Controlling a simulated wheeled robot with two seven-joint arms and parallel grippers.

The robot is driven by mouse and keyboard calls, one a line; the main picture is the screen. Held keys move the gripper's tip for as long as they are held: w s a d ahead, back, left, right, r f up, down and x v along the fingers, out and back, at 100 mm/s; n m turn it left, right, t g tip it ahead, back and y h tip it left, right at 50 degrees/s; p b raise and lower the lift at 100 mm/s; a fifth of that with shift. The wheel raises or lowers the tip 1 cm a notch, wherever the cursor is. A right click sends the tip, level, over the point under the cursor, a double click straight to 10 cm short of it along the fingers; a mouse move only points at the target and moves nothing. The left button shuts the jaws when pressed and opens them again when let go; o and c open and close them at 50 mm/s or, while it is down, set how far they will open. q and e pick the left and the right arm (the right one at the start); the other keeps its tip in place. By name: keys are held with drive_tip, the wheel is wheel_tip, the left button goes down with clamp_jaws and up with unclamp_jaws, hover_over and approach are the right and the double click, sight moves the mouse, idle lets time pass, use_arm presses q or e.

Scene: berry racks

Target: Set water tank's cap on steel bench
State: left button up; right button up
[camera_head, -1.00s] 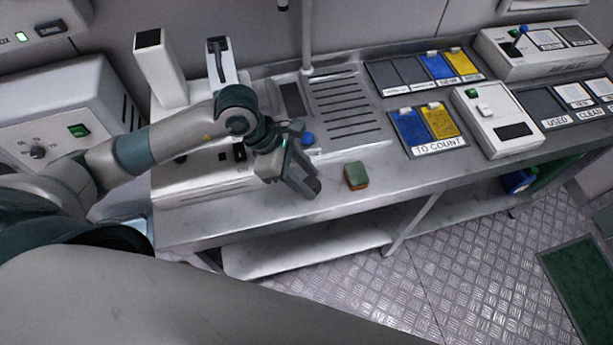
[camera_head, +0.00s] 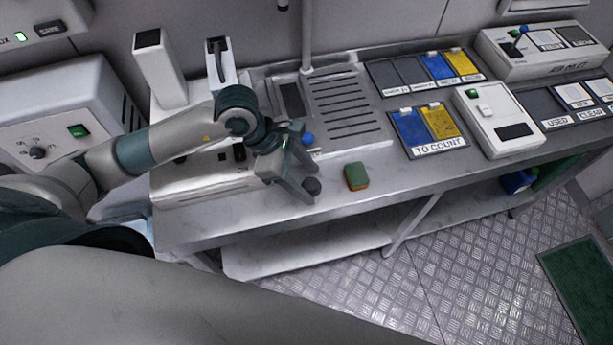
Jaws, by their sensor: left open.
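A small dark round cap (camera_head: 312,186) is at the front part of the steel bench (camera_head: 270,215), left of the sponge. It appears to rest on the bench top. My left gripper (camera_head: 306,180) is open, with its fingers pointing down around or right beside the cap; I cannot tell whether either finger touches it. A white machine (camera_head: 190,186) stands on the bench behind and left of the gripper, partly hidden by my left arm. I cannot tell which part of it is the water tank. My right gripper is out of view.
A green and orange sponge (camera_head: 356,176) lies just right of the cap. A blue knob (camera_head: 308,139) is behind the gripper. A slotted drain plate (camera_head: 347,105) and the TO COUNT tray (camera_head: 436,150) are further right. The front bench strip right of the sponge is clear.

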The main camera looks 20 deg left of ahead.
sight(311, 183)
use_arm(q)
drive_tip(key=shift+a+r, duration=0.2)
drive_tip(key=shift+r, duration=0.3)
drive_tip(key=shift+b+v, duration=0.35)
drive_tip(key=shift+v, duration=0.9)
drive_tip(key=w+b+v, duration=0.1)
drive_tip(key=v, duration=0.7)
drive_tip(key=shift+s+a+r, duration=0.15)
drive_tip(key=shift+s+r, duration=0.15)
drive_tip(key=shift+s, duration=0.25)
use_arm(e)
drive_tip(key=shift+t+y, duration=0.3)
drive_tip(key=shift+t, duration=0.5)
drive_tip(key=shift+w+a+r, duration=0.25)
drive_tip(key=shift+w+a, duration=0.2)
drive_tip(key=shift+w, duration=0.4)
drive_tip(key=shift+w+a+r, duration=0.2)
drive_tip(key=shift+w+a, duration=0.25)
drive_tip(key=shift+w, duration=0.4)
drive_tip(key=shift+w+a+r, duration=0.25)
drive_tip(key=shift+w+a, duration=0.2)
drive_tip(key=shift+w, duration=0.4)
